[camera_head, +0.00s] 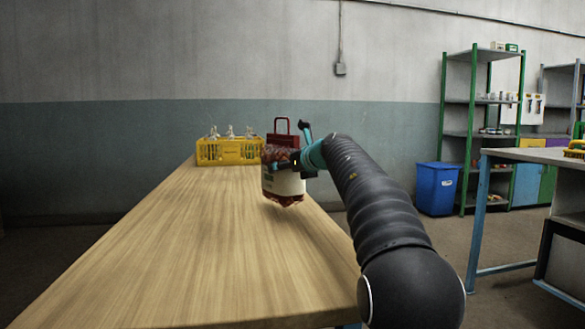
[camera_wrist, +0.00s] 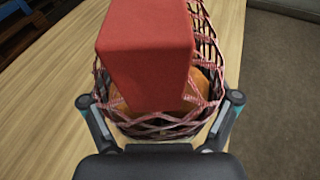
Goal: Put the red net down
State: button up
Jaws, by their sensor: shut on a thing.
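The red net (camera_head: 283,184) hangs at my gripper (camera_head: 290,160) over the right part of the wooden table (camera_head: 180,250). In the wrist view the red net (camera_wrist: 204,122) shows pinkish mesh around orange contents, with a solid red piece on top. My gripper (camera_wrist: 160,118) has a finger on each side of the net and is shut on it. The net's underside is near the table top; I cannot tell whether it touches.
A yellow crate (camera_head: 230,152) with several pale items stands at the table's far end. The near and left table top is bare. A blue bin (camera_head: 437,188) and a green shelf rack (camera_head: 484,130) stand on the floor at right, beyond the table's right edge.

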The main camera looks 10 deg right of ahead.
aim_at(287, 180)
jog(key=shift+f+b, duration=1.1)
jog(key=shift+f, duration=0.7)
jog(key=shift+f, duration=0.1)
jog(key=o, duration=1.6)
jog(key=shift+f, duration=0.15)
jog(key=v, duration=1.2)
jog(key=shift+a, duration=0.1)
